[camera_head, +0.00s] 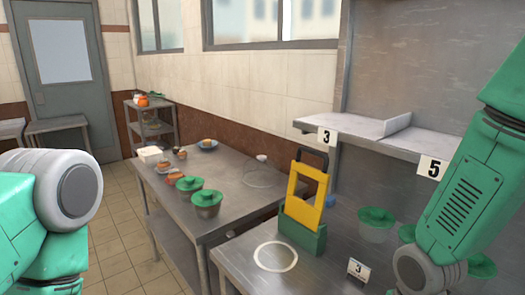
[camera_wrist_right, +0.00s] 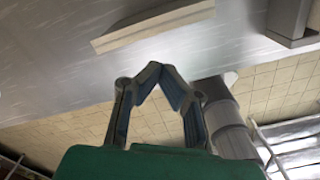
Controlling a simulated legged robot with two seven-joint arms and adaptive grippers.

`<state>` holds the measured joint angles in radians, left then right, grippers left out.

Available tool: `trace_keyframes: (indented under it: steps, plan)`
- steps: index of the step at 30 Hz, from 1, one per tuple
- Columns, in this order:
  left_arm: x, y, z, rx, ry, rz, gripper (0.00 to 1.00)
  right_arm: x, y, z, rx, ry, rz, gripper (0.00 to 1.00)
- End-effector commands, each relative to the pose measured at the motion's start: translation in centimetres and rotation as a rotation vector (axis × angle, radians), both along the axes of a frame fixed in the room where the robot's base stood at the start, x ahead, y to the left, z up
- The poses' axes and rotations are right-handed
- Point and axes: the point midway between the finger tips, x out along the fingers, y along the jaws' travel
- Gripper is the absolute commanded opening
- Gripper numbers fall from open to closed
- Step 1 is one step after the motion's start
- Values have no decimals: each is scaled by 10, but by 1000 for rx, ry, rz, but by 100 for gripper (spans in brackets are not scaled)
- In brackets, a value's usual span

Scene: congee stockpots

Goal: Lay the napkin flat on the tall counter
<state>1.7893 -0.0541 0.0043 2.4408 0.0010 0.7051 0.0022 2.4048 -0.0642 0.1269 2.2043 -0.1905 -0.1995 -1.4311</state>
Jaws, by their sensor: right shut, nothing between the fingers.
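I cannot make out a napkin in either view. Two steel counters show in the head view, a nearer one (camera_head: 232,262) at the lower middle and a farther one (camera_head: 228,172) left of it; I cannot tell which is the tall counter. My right gripper (camera_wrist_right: 166,72) is shut and empty in the right wrist view, its fingertips together in front of a grey metal surface (camera_wrist_right: 50,75). In the head view only my right arm shows at the right, its gripper out of frame. My left arm shows at the left edge, its gripper out of frame.
More green-lidded pots (camera_head: 207,202) stand on the farther one. A steel shelf (camera_head: 360,129) with number tags is above.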

Motion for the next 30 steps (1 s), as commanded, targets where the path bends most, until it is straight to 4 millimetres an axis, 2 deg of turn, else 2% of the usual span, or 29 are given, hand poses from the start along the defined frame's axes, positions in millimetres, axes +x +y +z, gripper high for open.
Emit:
trace_keyframes:
  steps: [30]
  plan:
    - [0,0,17,0,0,0,46,31,-37,1,1,0,-1,0]
